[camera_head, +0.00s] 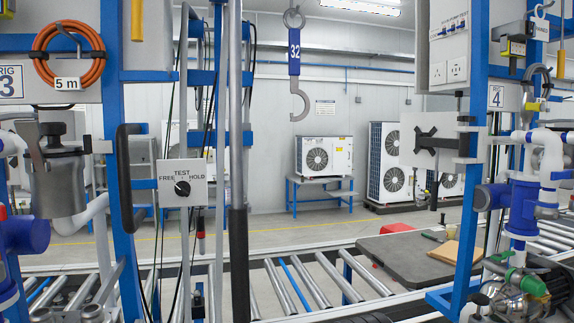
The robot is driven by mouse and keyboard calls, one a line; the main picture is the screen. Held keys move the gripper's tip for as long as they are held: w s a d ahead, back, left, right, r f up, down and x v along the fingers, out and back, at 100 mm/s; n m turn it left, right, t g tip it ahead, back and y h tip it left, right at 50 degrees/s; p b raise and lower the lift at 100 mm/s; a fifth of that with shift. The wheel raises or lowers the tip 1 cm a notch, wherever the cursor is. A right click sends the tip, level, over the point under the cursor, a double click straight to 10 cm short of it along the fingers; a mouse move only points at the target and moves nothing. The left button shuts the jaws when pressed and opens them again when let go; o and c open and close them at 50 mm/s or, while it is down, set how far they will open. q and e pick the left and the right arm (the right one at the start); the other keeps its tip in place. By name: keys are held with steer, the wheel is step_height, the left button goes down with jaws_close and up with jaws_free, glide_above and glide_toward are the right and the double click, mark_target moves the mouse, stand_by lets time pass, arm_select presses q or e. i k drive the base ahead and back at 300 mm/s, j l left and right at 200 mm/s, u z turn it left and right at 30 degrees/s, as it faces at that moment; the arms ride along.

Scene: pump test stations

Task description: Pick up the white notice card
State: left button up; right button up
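A small white card (325,107) with lines of print too small to read is on the back wall, above a white fan unit. It is the thing that looks most like the white notice card, and it is far beyond the roller conveyor. I cannot make out either of my grippers in this view. No gripper is seen touching the card.
A hanging hook (299,103) marked 32 is left of the card. Blue posts, a TEST panel (182,184) and a pump (522,205) stand nearer. The roller conveyor (318,280) crosses in front, with a dark mat (405,262) at right. Floor beyond is partly clear.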

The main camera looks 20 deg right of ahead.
mark_target(543, 26)
steer(key=j+z, duration=0.1)
steer(key=z, duration=1.35)
steer(key=l+z, duration=0.1)
steer(key=z, duration=0.4)
steer(key=k, duration=0.2)
